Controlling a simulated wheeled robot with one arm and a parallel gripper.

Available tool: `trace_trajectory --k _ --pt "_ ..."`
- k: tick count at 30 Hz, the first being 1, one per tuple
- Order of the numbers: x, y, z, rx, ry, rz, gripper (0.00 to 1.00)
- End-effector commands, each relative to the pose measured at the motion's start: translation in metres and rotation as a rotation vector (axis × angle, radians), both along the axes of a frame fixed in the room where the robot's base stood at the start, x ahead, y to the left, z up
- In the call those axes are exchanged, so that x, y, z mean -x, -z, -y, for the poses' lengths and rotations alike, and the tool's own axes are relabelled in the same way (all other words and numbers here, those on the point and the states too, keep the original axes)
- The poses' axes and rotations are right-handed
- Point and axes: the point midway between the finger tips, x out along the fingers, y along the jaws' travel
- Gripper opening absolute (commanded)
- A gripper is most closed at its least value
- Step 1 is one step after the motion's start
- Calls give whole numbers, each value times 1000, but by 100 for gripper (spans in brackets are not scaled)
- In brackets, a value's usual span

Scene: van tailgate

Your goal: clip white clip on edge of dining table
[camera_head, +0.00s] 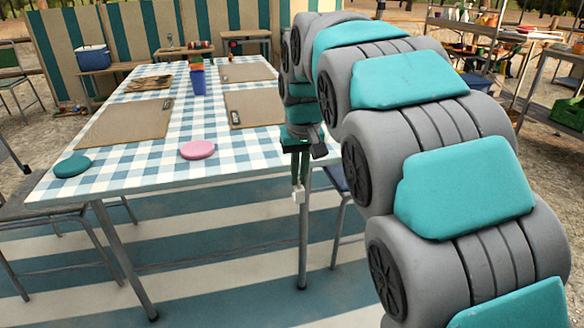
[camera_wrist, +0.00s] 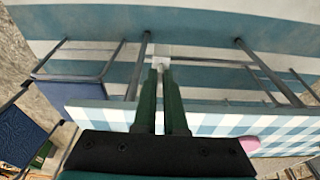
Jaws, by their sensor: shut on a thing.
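The dining table (camera_head: 150,177) has a blue and white checked cloth and stands at the left and middle of the head view. Its cloth edge also shows in the wrist view (camera_wrist: 205,122). My gripper (camera_head: 299,187) points down in front of the table's near edge, toward its right end. It is shut on the white clip (camera_head: 299,197), a small white piece at the fingertips. In the wrist view the white clip (camera_wrist: 161,63) sits between the green finger ends. The clip appears below the tabletop height and apart from the edge.
A pink round item (camera_head: 197,149) and a teal round item (camera_head: 72,166) lie near the table's front edge. Brown placemats (camera_head: 128,121) and a blue cup (camera_head: 198,80) are farther back. Chairs stand at the left and under the table. Striped floor in front is clear.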

Motion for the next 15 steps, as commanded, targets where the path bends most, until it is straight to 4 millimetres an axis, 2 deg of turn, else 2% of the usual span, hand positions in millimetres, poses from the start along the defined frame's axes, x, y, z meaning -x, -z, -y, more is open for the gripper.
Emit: trace_trajectory --k 1,6,15 --pt "6 -14 -6 0 -15 7 0" --pt "21 -36 -15 5 -39 2 0" --pt "18 -36 -17 6 -42 -2 0"
